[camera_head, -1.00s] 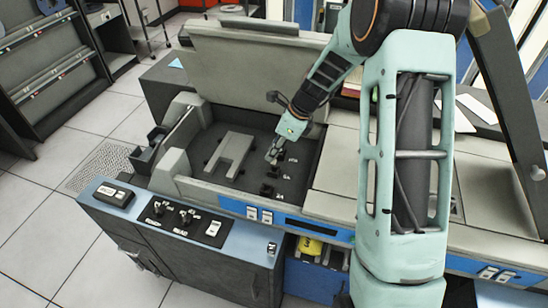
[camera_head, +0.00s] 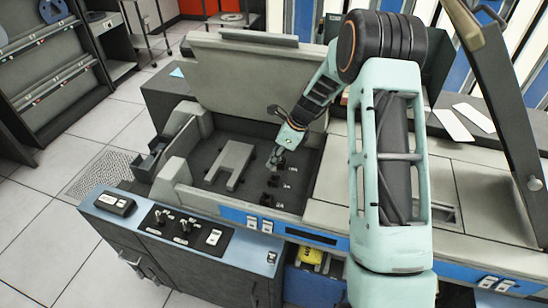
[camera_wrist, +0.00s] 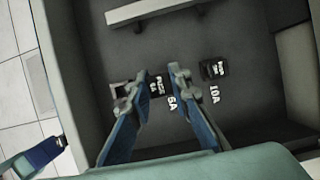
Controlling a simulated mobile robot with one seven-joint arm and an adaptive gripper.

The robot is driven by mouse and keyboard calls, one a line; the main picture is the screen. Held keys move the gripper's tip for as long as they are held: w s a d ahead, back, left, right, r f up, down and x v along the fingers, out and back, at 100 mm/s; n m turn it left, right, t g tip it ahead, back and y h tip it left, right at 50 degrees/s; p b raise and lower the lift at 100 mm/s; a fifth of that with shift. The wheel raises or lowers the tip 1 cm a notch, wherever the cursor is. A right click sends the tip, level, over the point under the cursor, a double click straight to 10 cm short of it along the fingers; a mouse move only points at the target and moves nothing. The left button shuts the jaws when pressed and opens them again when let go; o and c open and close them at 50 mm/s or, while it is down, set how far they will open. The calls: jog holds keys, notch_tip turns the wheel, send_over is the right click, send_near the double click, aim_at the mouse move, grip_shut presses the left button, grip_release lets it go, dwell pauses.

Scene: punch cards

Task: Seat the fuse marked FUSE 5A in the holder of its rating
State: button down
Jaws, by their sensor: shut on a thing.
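The fuse marked FUSE 5A (camera_wrist: 157,86) is a small dark block with white lettering, between the two fingers of my gripper (camera_wrist: 151,86) in the wrist view. My gripper is shut on it. In the head view my gripper (camera_head: 274,163) is low inside the open bay, near the upper holders; the fuse is too small to make out there. The 10A holder (camera_wrist: 214,69) stands right of my gripper in the wrist view. The 5A label shows just below the fuse; its holder is largely hidden there. I cannot tell whether the fuse touches it. The 5A holder (camera_head: 273,182) shows in the head view.
The 2A holder (camera_head: 267,197) is nearest the bay's front. A raised grey bracket (camera_head: 233,163) stands left of the holders. Bay walls and an upright lid (camera_head: 250,78) surround the space. A switch panel (camera_head: 178,222) is in front.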

aim_at(276, 168)
jog(key=shift+f+b, duration=2.1)
jog(key=shift+f, duration=1.15)
jog(key=c, duration=1.7)
grip_release()
jog(key=v, duration=1.2)
